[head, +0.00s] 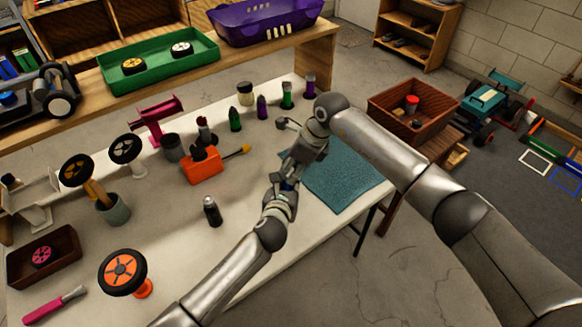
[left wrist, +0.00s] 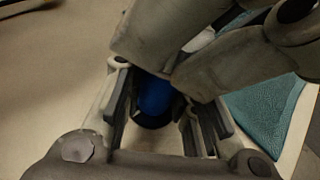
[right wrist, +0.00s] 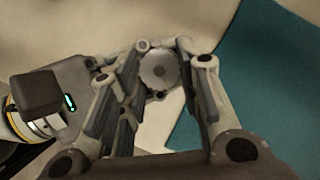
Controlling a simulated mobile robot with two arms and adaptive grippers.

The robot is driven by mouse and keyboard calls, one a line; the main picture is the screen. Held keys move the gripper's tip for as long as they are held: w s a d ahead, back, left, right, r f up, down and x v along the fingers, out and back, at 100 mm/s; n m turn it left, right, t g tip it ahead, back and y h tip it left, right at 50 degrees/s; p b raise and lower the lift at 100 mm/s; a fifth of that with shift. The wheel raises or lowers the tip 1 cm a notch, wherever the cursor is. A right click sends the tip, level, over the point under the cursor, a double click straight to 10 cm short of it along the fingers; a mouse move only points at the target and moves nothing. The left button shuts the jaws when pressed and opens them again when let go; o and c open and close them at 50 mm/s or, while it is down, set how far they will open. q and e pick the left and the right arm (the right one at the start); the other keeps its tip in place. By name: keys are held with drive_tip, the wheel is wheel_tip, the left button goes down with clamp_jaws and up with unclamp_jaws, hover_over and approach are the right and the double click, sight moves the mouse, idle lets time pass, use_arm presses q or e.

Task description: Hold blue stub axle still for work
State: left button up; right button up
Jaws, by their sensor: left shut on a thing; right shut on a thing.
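The blue stub axle (left wrist: 155,97) shows as a blue rounded body between the fingers of my left gripper (left wrist: 165,110) in the left wrist view. My left gripper is shut on it, above the bench. My right gripper (right wrist: 165,75) meets it from the other side, and its fingers cover the upper part of the axle in the left wrist view. In the right wrist view a grey round piece (right wrist: 159,70) sits between the right fingers, which are shut on it. In the head view only a speck of blue shows where both grippers meet (head: 288,184).
A teal mat (head: 350,180) lies on the white bench beside the grippers. A dark spray bottle (head: 212,211), an orange container (head: 203,166) and several small bottles stand to the left and behind. An orange-rimmed wheel (head: 122,271) stands at the front left. A wooden crate (head: 400,92) is at the right.

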drive_tip(key=shift+m, duration=0.3)
drive_tip(key=m+t, duration=0.1)
drive_tip(key=m, duration=0.2)
drive_tip(key=shift+s+a+h, duration=0.1)
drive_tip(key=shift+h, duration=0.3)
drive_tip(key=shift+s+m+t+h, duration=0.1)
drive_tip(key=shift+m+t+h, duration=0.45)
drive_tip(key=shift+m, duration=1.45)
drive_tip(key=shift+t, duration=0.25)
drive_tip(key=o, duration=0.8)
drive_tip(key=shift+c, duration=0.2)
drive_tip(key=v, duration=0.7)
drive_tip(key=shift+r, duration=0.3)
